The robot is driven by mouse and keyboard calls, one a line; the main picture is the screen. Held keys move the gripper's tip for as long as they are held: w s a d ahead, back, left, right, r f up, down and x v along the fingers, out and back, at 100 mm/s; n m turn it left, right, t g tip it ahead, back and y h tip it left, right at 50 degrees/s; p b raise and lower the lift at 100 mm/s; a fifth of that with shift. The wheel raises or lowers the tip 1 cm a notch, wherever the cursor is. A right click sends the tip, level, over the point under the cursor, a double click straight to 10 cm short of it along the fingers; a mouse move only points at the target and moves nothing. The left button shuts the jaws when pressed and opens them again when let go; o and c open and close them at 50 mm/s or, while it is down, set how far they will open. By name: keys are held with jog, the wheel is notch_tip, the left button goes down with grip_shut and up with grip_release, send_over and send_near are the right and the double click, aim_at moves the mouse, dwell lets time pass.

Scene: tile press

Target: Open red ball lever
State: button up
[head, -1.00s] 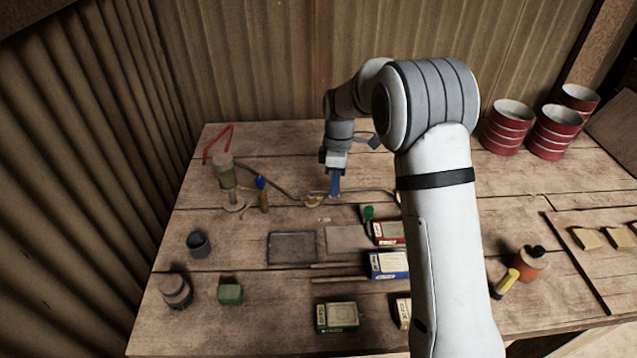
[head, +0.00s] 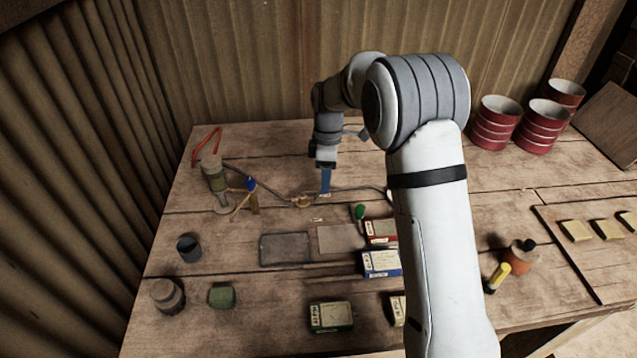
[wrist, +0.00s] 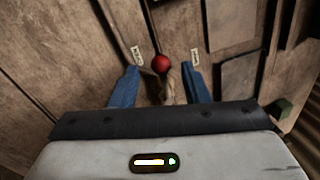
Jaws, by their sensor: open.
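The red ball (wrist: 163,63) shows in the wrist view on the end of a tan lever that runs down between my fingers. My gripper (wrist: 161,73) is open, with one blue finger to the left of the lever and one to the right. A gap shows on both sides, and the ball lies just past the fingertip line. In the head view my gripper (head: 325,182) points down over the middle of the table, and I cannot make out the red ball there. A brass fitting (head: 301,201) lies just left of the fingers.
A blue-topped lever (head: 251,184) stands to the left and a green-topped one (head: 359,211) to the right. A red box (head: 381,231) and a blue box (head: 381,263) lie nearer. A dark plate (head: 285,248) lies flat in front. Red cans (head: 495,122) stand back right.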

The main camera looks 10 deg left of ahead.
notch_tip(320, 180, up, 6)
jog(key=w, duration=0.1)
jog(key=shift+c, duration=0.5)
